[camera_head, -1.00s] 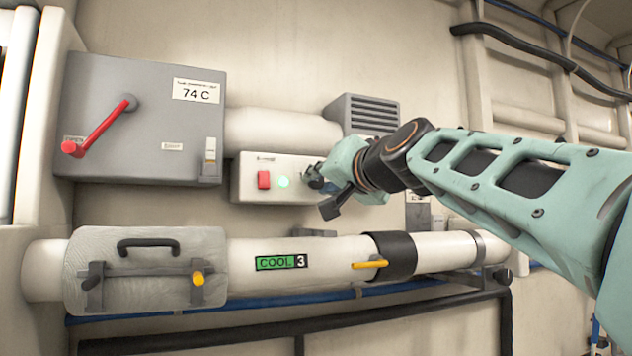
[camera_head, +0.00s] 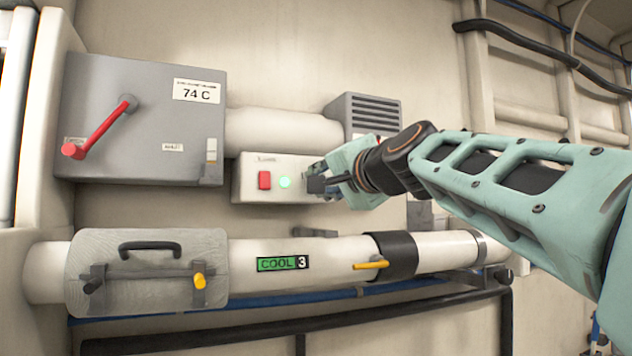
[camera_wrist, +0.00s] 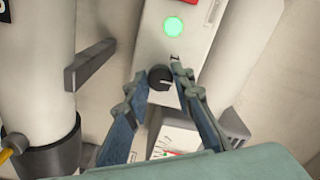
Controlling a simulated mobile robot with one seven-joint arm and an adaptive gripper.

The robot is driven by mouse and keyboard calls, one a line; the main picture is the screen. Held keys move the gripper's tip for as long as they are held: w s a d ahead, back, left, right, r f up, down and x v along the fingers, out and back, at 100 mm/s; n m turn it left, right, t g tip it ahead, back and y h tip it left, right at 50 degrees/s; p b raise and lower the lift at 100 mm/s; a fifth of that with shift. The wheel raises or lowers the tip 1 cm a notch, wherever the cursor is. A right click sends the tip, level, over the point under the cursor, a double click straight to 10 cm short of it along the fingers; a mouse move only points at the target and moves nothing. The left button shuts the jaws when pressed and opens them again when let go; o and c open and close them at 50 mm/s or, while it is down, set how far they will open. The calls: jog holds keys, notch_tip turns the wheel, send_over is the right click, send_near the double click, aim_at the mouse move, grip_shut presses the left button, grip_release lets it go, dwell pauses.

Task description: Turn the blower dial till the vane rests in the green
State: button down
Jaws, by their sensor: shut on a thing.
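The blower dial (camera_wrist: 160,78) is a round black knob on the front of the white control box (camera_head: 248,180). In the wrist view the fingers of my gripper (camera_wrist: 159,73) stand on either side of it, shut on it. In the head view my gripper (camera_head: 313,184) reaches the right end of the box from the right and hides the dial. A white gauge face (camera_wrist: 176,139) with red and green marks shows between the fingers in the wrist view, partly hidden by my gripper. I cannot tell where its vane rests.
The box carries a red switch (camera_head: 264,180) and a lit green lamp (camera_head: 284,182). A grey cabinet (camera_head: 140,135) with a red lever (camera_head: 100,128) stands left. A grey vented housing (camera_head: 362,114) sits above my gripper. A white pipe (camera_head: 335,255) with a yellow handle (camera_head: 371,265) runs below.

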jog(key=c, duration=1.7)
grip_release()
jog(key=shift+o, duration=0.2)
jog(key=v, duration=1.2)
